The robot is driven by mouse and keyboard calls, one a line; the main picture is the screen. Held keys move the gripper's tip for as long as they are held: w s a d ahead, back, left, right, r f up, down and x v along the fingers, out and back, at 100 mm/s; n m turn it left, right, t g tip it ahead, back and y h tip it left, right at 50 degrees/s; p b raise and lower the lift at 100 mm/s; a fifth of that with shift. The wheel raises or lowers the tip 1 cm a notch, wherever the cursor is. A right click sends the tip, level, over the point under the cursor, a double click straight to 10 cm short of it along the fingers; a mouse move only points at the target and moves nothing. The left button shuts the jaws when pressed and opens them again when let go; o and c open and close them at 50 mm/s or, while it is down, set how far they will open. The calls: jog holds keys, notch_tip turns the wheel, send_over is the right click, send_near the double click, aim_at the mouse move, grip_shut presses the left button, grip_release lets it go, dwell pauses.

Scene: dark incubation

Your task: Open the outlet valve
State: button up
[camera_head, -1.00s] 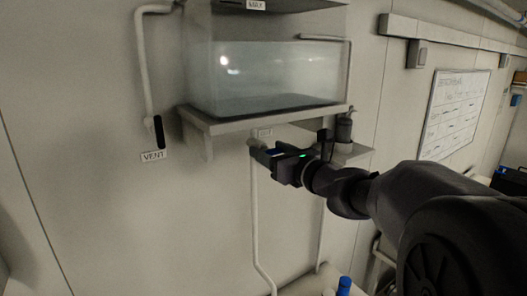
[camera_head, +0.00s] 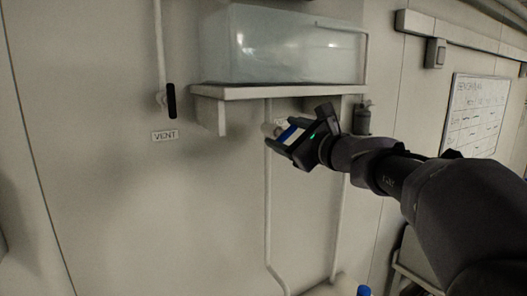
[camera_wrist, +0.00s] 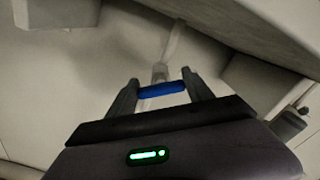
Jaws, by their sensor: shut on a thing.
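The outlet valve (camera_head: 268,130) sits on a thin pale pipe below the tank shelf, and its small label is mostly hidden behind my gripper. Its blue handle (camera_wrist: 162,89) lies crosswise between the two fingers in the wrist view, and a bit of blue also shows in the head view (camera_head: 289,132). My gripper (camera_wrist: 161,90) is shut on this handle, with a finger at each end. In the head view my gripper (camera_head: 279,136) reaches in from the right and is tilted. The pale valve body shows just beyond the handle in the wrist view.
A clear tank of liquid (camera_head: 275,45) stands on a shelf (camera_head: 290,92) just above my gripper. A vent valve with a dark handle (camera_head: 171,100) and a VENT label (camera_head: 165,135) are at the left. A blue cap (camera_head: 363,290) shows below.

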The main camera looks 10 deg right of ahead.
jog(key=n+b, duration=0.2)
jog(key=b, duration=0.1)
jog(key=n+b, duration=0.3)
jog(key=shift+f+n+b, duration=0.3)
jog(key=shift+f+b, duration=0.05)
jog(key=shift+f, duration=0.05)
jog(key=n+b, duration=0.4)
jog(key=shift+a, duration=0.1)
jog(key=shift+r+n+b, duration=0.15)
jog(key=shift+n+b, duration=0.35)
jog(key=shift+n, duration=0.1)
jog(key=o, duration=1.4)
jog(key=shift+c, duration=0.2)
